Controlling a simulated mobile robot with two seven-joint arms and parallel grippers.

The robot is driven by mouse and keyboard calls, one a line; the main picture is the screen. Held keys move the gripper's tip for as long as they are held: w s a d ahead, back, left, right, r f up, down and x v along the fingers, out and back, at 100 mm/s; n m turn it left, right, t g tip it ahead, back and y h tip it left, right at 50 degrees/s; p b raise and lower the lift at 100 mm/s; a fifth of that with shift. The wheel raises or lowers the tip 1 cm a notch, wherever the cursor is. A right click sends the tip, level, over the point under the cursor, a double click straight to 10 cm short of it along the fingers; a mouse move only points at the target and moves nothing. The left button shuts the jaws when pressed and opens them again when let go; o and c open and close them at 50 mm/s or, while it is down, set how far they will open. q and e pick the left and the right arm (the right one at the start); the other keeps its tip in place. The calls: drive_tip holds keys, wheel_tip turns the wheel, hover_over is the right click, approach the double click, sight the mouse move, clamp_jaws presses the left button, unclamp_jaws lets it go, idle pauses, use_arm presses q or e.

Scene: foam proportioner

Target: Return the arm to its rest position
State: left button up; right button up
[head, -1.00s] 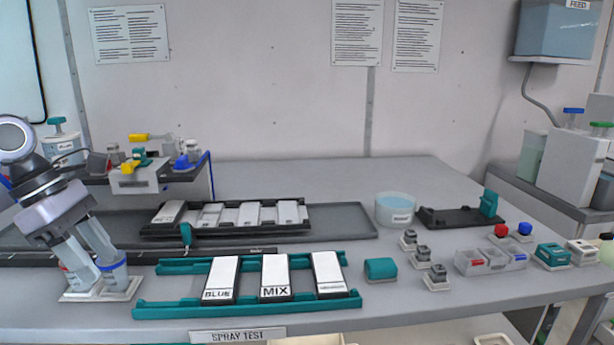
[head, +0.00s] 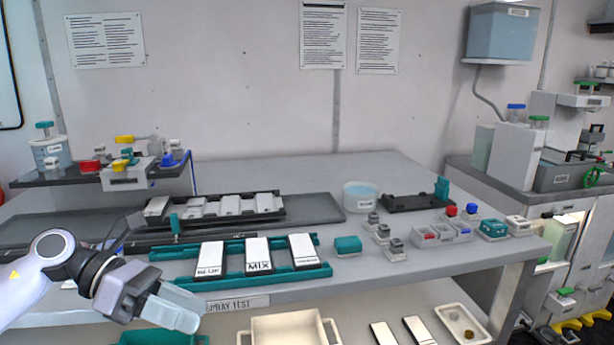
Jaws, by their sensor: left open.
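My left gripper (head: 175,305) is in front of the table's front edge at the lower left of the head view, beside the SPRAY TEST label (head: 237,304). Its fingers point right and it holds nothing that I can see. It is open and apart from the table. My left arm comes in from the left edge, and its forearm covers the front left corner of the table (head: 400,260). My right gripper is not in view.
A teal rack (head: 228,284) holds white plates, one marked MIX (head: 258,255), near the front edge. A cream tray (head: 290,330) and a teal bin (head: 160,337) sit lower down. Small blocks and a clear bowl (head: 361,195) stand to the right.

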use_arm(q)
drive_tip(key=d+n+t+h, duration=0.3)
drive_tip(key=d+n+h, duration=0.3)
drive_tip(key=d+n, duration=0.1)
drive_tip(key=s+a+f+n+t+y+p, duration=0.1)
drive_tip(key=a+f+n+t+y+p, duration=0.15)
drive_tip(key=f+n+t+y, duration=0.85)
drive_tip(key=s+a+f+n+t+y+p, duration=0.1)
drive_tip(key=a+f+n+t, duration=0.2)
drive_tip(key=n, duration=1.6)
drive_tip(key=s+a+f+n+g+y, duration=0.2)
drive_tip(key=s+f+n+g+y, duration=0.2)
drive_tip(key=s+f+n, duration=0.5)
drive_tip(key=s+f+g, duration=0.2)
drive_tip(key=s+f, duration=0.2)
drive_tip(key=f, duration=0.1)
drive_tip(key=shift+s+f+n+g+y, duration=0.2)
drive_tip(key=shift+n+g+y, duration=0.1)
drive_tip(key=shift+g+y, duration=0.1)
